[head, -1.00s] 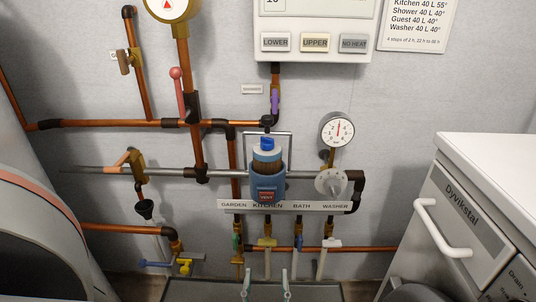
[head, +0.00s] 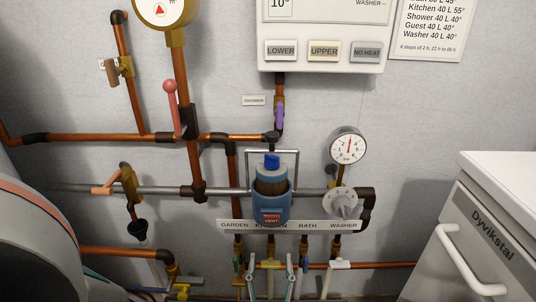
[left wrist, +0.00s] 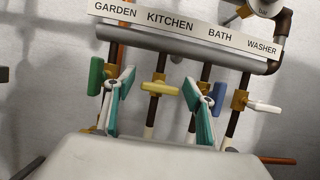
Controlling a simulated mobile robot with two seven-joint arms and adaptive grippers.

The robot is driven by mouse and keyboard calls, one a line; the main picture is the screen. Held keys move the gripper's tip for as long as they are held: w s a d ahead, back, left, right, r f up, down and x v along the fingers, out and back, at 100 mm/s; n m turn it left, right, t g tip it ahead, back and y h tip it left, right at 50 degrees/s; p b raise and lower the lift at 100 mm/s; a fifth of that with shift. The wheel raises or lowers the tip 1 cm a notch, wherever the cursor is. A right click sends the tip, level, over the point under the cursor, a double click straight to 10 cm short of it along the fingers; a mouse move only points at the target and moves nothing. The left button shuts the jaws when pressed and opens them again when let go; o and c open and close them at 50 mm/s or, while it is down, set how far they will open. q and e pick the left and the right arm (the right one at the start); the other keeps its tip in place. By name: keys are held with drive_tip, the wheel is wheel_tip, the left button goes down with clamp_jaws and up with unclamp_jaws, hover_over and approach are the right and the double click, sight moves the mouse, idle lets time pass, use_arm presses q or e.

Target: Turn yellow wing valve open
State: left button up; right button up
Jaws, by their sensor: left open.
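The yellow wing valve (left wrist: 160,88) is in the row under the KITCHEN label, with its handle lying crosswise to its pipe in the left wrist view. In the head view the yellow valve (head: 270,264) shows low in the middle. My left gripper (head: 270,270) is open, with one teal finger on each side of this valve. In the left wrist view the open left gripper (left wrist: 162,94) frames the yellow handle, and I see no clear contact. How far the fingertips are from the valve in depth is hard to tell. My right gripper is not in view.
A green-handled valve (left wrist: 96,76) and a blue-handled valve (left wrist: 218,98) stand close beside the fingers. A white-handled valve (left wrist: 262,106) is further right. The label strip (head: 290,226) and blue vent filter (head: 271,204) are above. A white cabinet (head: 485,225) stands at right.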

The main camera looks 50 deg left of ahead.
use_arm(q)
drive_tip(key=shift+w+a+r, duration=0.1)
drive_tip(key=shift+a, duration=0.05)
drive_tip(key=shift+c, duration=0.3)
drive_tip(key=c, duration=1.1)
drive_tip(key=shift+o, duration=0.2)
